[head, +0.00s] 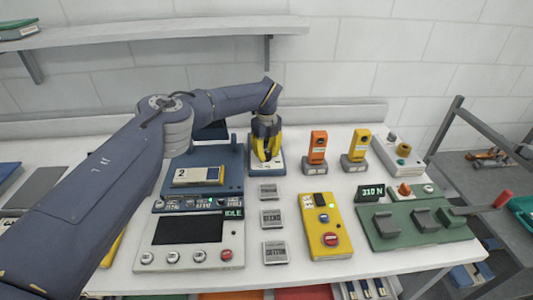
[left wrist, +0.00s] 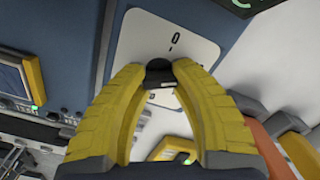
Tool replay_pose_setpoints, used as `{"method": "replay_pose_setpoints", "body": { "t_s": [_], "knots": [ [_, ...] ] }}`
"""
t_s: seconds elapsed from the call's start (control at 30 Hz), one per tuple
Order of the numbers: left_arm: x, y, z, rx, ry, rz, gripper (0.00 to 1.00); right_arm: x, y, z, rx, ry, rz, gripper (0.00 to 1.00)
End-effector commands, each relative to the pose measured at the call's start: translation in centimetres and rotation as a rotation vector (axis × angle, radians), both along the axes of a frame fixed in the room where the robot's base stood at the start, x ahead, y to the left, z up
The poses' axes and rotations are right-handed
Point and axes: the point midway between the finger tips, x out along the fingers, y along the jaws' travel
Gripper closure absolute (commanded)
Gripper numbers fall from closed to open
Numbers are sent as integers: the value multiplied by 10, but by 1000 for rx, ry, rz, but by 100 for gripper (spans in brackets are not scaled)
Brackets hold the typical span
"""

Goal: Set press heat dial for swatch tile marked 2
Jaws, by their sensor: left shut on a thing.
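The swatch tile marked 2 (head: 198,176) lies on a blue unit (head: 228,168), left of centre in the head view. The heat dial's white plate (head: 253,165) stands just right of that unit, mostly behind my gripper. In the left wrist view the plate (left wrist: 190,45) carries a 0 mark above a black knob (left wrist: 158,69). My left gripper (head: 266,152) is shut on the knob, with its yellow fingertips (left wrist: 159,75) on either side of it. The knob's pointer and the other marks are hidden or unreadable. My right gripper is not in view.
A control panel (head: 188,257) with a dark screen and an IDLE readout is in front. Grey label tiles (head: 271,218) and a yellow control box (head: 325,226) lie right of it. Orange (head: 318,148) and yellow (head: 359,145) upright devices stand right of the gripper. A green unit (head: 415,228) is farther right.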

Motion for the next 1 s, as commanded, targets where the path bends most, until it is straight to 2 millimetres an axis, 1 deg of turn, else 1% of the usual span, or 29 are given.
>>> {"method": "replay_pose_setpoints", "body": {
  "t_s": [1.0],
  "knots": [
    [1, 0, 1, 1, -1, -966, 100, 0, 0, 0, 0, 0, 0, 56]
  ]
}}
